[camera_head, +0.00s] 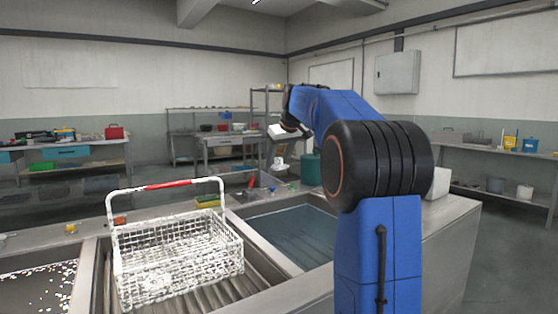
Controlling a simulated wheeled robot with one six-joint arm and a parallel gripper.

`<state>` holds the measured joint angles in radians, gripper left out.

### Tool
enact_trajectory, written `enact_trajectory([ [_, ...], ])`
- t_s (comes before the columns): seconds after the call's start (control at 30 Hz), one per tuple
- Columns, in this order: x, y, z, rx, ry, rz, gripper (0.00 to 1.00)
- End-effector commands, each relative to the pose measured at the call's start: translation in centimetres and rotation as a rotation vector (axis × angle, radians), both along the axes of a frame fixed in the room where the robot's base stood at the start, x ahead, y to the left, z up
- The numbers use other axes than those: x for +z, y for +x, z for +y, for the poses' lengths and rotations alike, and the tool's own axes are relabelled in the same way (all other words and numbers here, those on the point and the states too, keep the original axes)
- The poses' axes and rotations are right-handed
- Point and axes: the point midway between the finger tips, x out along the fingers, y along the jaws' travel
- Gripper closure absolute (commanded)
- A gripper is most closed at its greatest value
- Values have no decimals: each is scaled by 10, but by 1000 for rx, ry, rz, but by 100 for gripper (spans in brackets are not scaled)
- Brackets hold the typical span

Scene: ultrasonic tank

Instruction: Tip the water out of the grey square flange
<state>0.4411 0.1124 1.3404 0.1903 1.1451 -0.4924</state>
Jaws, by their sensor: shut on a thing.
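My blue and black arm reaches up and away over the right side of the tanks. My gripper (279,157) hangs at its far end, above the back rim of the water tank. It is shut on a small light grey piece (278,164), which looks like the grey square flange. The piece is small in the picture, so its tilt and any water in it cannot be made out. The water tank (268,204) holds still, blue-grey water below and in front of the gripper.
A white wire basket (180,262) with a red-gripped handle stands on slatted bars left of the water tank. A tank (40,285) with white specks is at far left. Workbenches line the walls.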

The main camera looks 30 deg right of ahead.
Motion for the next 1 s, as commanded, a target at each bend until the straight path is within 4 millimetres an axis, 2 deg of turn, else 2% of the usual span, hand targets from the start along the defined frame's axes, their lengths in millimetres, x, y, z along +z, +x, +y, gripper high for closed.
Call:
enact_trajectory([
  [0.4,-3,0,14,6,-327,0,77],
  [1.0,-11,0,24,5,-712,0,77],
])
